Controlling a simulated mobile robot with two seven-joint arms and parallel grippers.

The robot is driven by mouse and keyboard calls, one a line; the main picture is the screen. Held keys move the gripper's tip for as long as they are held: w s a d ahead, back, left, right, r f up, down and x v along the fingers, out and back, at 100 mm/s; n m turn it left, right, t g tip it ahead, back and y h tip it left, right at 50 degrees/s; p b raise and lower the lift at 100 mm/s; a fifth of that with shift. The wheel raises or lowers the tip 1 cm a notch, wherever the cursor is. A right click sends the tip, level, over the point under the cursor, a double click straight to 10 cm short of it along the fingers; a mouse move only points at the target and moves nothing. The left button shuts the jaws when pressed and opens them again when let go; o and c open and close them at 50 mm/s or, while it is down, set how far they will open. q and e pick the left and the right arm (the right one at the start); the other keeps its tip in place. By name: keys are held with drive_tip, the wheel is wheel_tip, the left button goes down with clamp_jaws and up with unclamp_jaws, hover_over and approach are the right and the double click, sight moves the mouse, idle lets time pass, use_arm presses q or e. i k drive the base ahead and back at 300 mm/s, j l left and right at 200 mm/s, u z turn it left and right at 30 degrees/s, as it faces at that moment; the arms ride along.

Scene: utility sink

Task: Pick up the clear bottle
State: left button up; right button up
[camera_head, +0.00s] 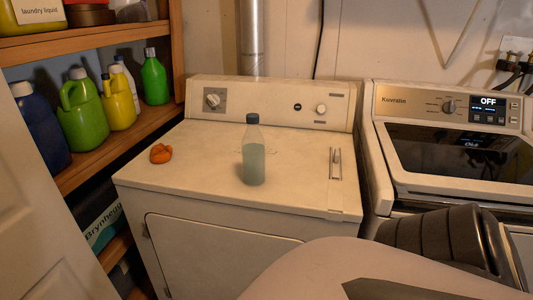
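The clear bottle (254,162) stands upright on the middle of the white dryer top. It has a dark cap and pale bluish-green, see-through sides. Nothing touches it. Part of my arm fills the lower right of the head view, in front of the machines and apart from the bottle. No gripper fingers show in this view, neither left nor right.
An orange object (161,153) lies on the dryer top (200,150) left of the bottle. A wooden shelf (118,140) with several detergent bottles stands at left. A washer (450,150) stands at right. The dryer top around the bottle is mostly clear.

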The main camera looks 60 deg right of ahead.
sight(253, 144)
drive_tip(key=z, duration=1.75)
